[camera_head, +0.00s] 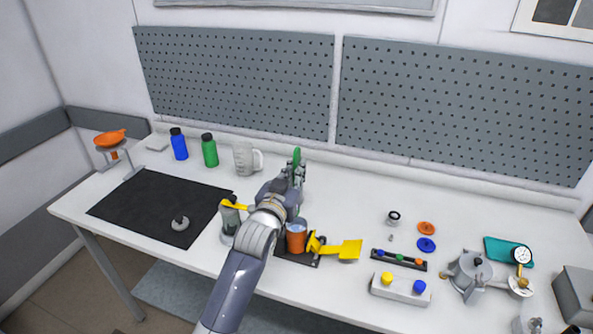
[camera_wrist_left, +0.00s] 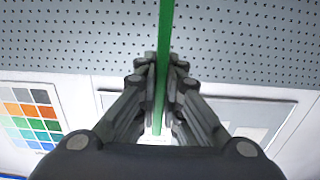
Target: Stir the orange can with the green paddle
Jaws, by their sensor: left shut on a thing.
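The green paddle (camera_head: 296,156) is held by my left gripper (camera_head: 298,173), and its upper end sticks up above the fingers. In the left wrist view the green shaft (camera_wrist_left: 166,25) runs between the closed fingers (camera_wrist_left: 158,85). The orange can (camera_head: 296,241) stands on a dark base near the table's front edge, partly covered by my left arm. My gripper appears higher in the picture than the can. My right gripper is not in view.
A blue bottle (camera_head: 179,146), a green bottle (camera_head: 209,152) and a jug (camera_head: 244,160) stand behind. Open table lies right of the gripper.

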